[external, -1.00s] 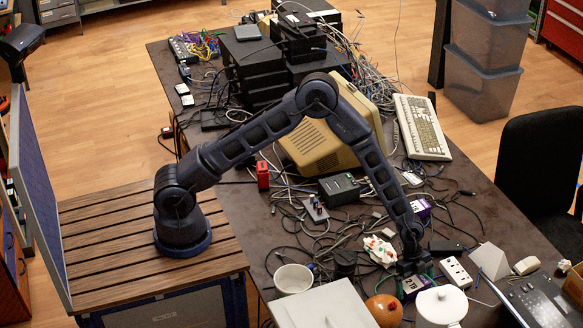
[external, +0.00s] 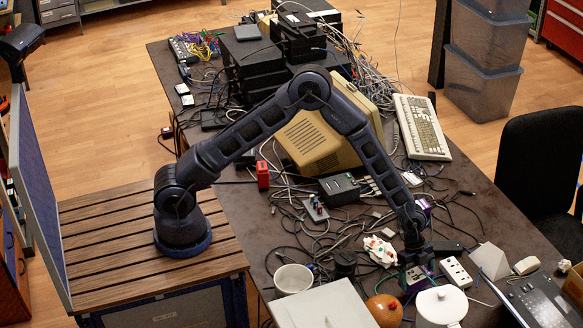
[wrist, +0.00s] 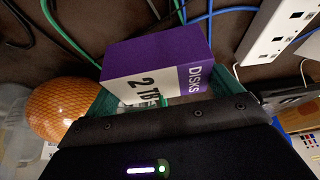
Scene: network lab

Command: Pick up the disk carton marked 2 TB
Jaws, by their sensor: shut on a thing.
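The disk carton (wrist: 160,62) is purple with a white label reading "2 TB" and "DISKS" in the wrist view. My gripper (wrist: 158,98) is shut on it, with green fingers at its two sides. In the external view my gripper (external: 416,262) is at the front right of the table, and the carton (external: 415,276) shows below it, partly hidden. I cannot tell clearly whether the carton is clear of the table top. Another purple carton (external: 424,206) stands farther back, partly behind my arm.
An orange ball-like thing (external: 384,309) and a white lidded pot (external: 441,306) stand close in front of the carton. A white power strip (external: 456,272) lies to its right. A white figure (external: 380,251) lies to its left. Loose cables cover much of the table (external: 478,222).

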